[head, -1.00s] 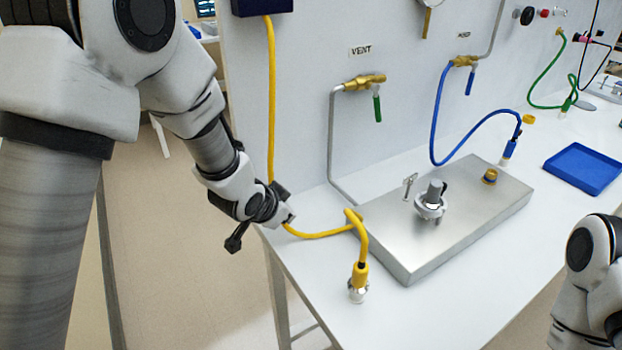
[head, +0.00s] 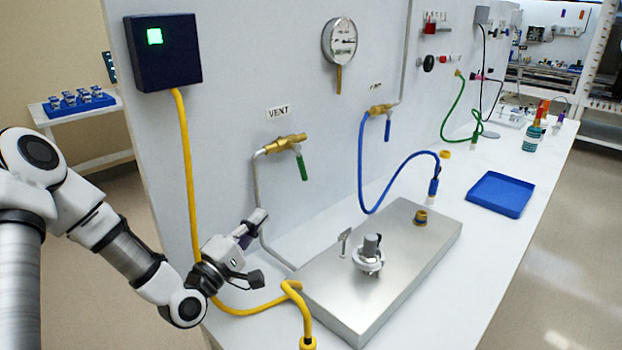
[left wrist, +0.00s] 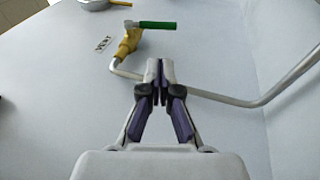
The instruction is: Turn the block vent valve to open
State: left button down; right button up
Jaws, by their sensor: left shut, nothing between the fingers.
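The vent valve (head: 283,144) is a brass body on the wall under the VENT label (head: 278,112). Its green handle (head: 302,166) hangs down, at an angle to the body. A grey pipe (head: 258,190) runs from it down to the metal block (head: 410,282). In the left wrist view the brass valve (left wrist: 130,42) and green handle (left wrist: 157,25) lie beyond the fingertips. My left gripper (head: 260,217) is shut and empty, below and left of the valve, near the pipe and apart from the handle; it also shows in the left wrist view (left wrist: 160,70). My right gripper is out of view.
A yellow hose (head: 188,170) drops from a dark box (head: 165,52) and passes by my left wrist. A second brass valve (head: 380,109) with a blue handle and blue hose (head: 362,165) is to the right. A clamp fitting (head: 369,258) stands on the block.

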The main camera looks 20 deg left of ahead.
aim_at(301, 172)
pick_arm(q)
jog(key=p+x, duration=0.2)
jog(key=x, duration=1.1)
jog(key=shift+w, duration=0.45)
